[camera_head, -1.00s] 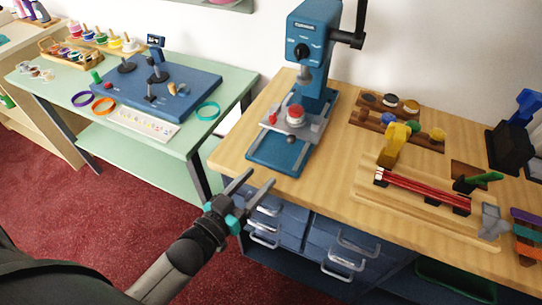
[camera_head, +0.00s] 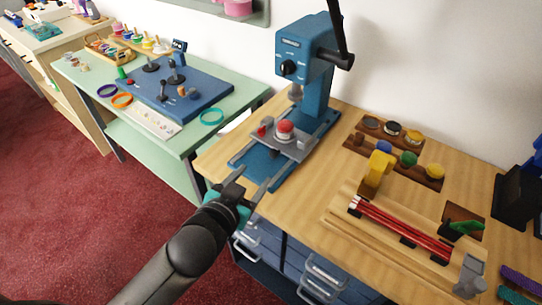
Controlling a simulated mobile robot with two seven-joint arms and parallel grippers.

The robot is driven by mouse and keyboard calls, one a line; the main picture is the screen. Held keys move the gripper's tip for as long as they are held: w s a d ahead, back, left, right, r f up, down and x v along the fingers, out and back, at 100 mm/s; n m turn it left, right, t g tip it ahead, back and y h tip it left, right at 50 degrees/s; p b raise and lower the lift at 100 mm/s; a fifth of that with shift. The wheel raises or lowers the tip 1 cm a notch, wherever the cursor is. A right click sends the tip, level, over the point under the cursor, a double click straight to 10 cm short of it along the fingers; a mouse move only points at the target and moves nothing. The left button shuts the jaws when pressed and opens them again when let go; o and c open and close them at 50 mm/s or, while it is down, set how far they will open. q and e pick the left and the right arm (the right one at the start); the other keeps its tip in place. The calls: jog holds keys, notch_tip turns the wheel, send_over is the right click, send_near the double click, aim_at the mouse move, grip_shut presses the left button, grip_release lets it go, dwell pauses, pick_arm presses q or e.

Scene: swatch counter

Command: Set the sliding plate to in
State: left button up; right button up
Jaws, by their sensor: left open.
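The sliding plate (camera_head: 297,149) is a grey slab on the rails of the blue press (camera_head: 311,95). It carries a round red-topped piece (camera_head: 285,128) and a small red knob (camera_head: 262,130) at its left. Bare blue base shows in front of the plate, toward me. My left gripper (camera_head: 254,180) is open and empty, at the front edge of the press base. Its fingers point toward the plate, apart from it in the picture; I cannot tell its height exactly. My right gripper is not in view.
A wooden rack with coloured knobs (camera_head: 356,143) and a wooden fixture with red rods (camera_head: 399,228) stand right of the press on the wooden counter (camera_head: 222,153). A green table (camera_head: 186,143) with a blue board (camera_head: 199,108) stands left, beyond a gap.

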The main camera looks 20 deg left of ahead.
aim_at(272, 156)
pick_arm(q)
jog(key=b+x, duration=0.2)
jog(key=x, duration=1)
jog(key=shift+w+d+f, duration=0.1)
jog(key=shift+w+f, duration=0.05)
jog(key=shift+w, duration=0.1)
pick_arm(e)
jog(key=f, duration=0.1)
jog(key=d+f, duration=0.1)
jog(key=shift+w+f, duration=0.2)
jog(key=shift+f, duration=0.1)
pick_arm(q)
grip_shut()
dwell(0.6)
